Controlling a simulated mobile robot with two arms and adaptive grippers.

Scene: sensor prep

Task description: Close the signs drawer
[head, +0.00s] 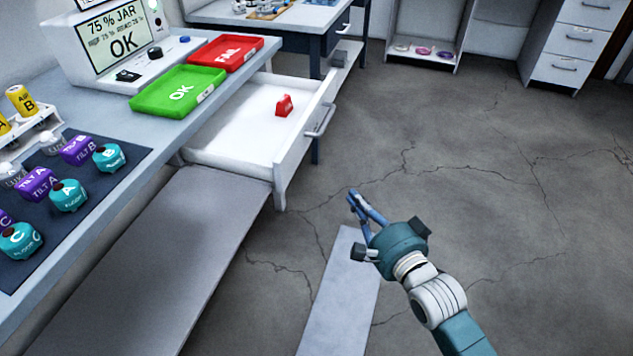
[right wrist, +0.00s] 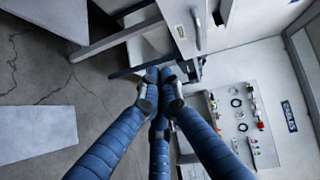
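The white drawer (head: 225,140) stands pulled out from under the workbench, with a red sign (head: 284,105) lying inside. Its front has a metal handle (head: 320,120). I cannot read a label on it. My right gripper (head: 356,197) is in front of the drawer, low and to the right, apart from the handle. Its blue fingers look closed together and empty. In the right wrist view the fingertips (right wrist: 160,78) meet near the middle, and a white panel with a handle (right wrist: 197,30) that looks like the drawer front is above them. My left gripper is not in view.
A green OK tray (head: 180,92) and a red FAIL tray (head: 225,53) sit on the bench above the drawer. Several labelled parts lie on a dark mat (head: 110,185). Another table (head: 300,18) stands behind. The cracked floor (head: 480,180) to the right is clear.

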